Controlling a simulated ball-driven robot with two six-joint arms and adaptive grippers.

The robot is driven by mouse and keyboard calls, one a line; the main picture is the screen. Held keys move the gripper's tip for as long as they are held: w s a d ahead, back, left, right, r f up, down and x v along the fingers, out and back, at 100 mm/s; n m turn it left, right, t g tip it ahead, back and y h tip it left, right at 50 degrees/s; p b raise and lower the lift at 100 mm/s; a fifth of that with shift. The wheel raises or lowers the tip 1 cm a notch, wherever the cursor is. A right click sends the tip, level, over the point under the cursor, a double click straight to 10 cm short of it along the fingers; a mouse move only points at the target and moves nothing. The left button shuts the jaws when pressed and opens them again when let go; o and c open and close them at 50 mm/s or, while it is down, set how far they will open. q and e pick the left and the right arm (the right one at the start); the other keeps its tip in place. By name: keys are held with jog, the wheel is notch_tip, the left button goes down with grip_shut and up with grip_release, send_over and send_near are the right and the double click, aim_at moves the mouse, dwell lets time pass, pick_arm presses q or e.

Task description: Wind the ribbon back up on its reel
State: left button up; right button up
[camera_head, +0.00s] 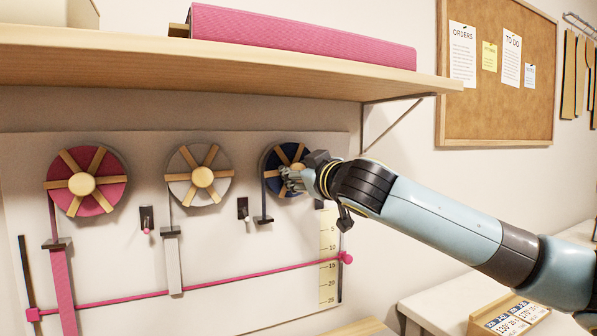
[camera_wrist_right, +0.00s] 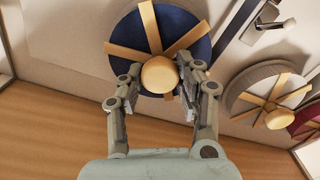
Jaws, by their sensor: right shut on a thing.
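The dark blue reel (camera_head: 275,160) is the rightmost of three on the wall board, with wooden spokes and a round wooden hub knob. It also shows in the right wrist view (camera_wrist_right: 190,30), with the knob (camera_wrist_right: 160,75) between my fingers. My right gripper (camera_head: 291,180) is shut on this knob, partly hiding the reel in the head view. A narrow dark blue ribbon (camera_head: 264,200) hangs from the reel's left side, ending at a dark bar (camera_head: 263,220). My left gripper is out of view.
A pink reel (camera_head: 112,190) and a grey reel (camera_head: 184,190) hang to the left, with longer hanging ribbons. A pink rod (camera_head: 230,278) crosses the board below, near a ruler (camera_head: 328,245). A wooden shelf (camera_head: 230,72) overhangs the reels.

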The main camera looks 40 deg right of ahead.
jog(key=shift+f+m, duration=0.3)
jog(key=shift+m, duration=0.2)
jog(key=o, duration=1.2)
jog(key=shift+s+r, duration=0.1)
jog(key=shift+r, duration=0.1)
jog(key=v, duration=0.7)
jog(key=shift+s, duration=0.2)
jog(key=shift+s+a, duration=0.1)
